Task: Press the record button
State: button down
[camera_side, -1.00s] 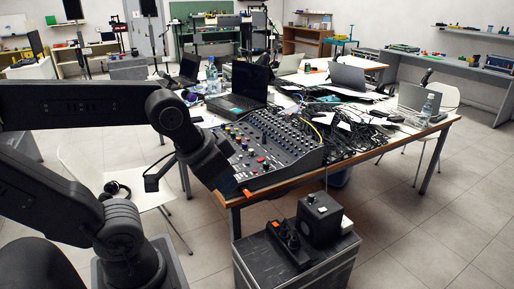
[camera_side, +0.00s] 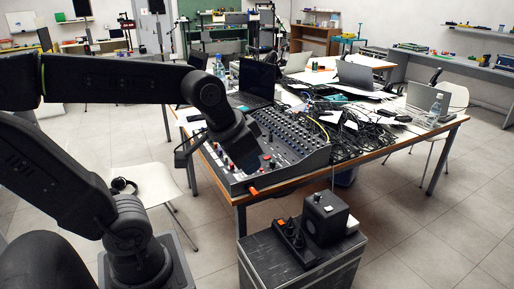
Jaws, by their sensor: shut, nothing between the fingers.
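A black mixing console (camera_side: 292,150) with rows of knobs, faders and small coloured buttons lies on the table. Several red buttons show near its front left part. I cannot tell which one is the record button. A small orange piece (camera_side: 253,191) sits at the console's front edge. My gripper (camera_side: 238,150) hangs over the left part of the console, pointing down and to the right. It is dark and shut with nothing held, and it hides the buttons behind it. I cannot tell whether its tip touches the console.
A laptop (camera_side: 254,84) stands open behind the console. Tangled black cables (camera_side: 358,132) cover the table to the right. A black cube-shaped device (camera_side: 325,217) stands on a dark case (camera_side: 315,262) in front of the table. A white chair (camera_side: 150,183) is at the left.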

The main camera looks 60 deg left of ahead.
jog(key=w+a, duration=0.7)
jog(key=w, duration=0.3)
jog(key=g, duration=0.2)
send_over(259, 171)
jog(key=s, duration=0.2)
notch_tip(259, 171, down, 22)
jog(key=shift+x, duration=4)
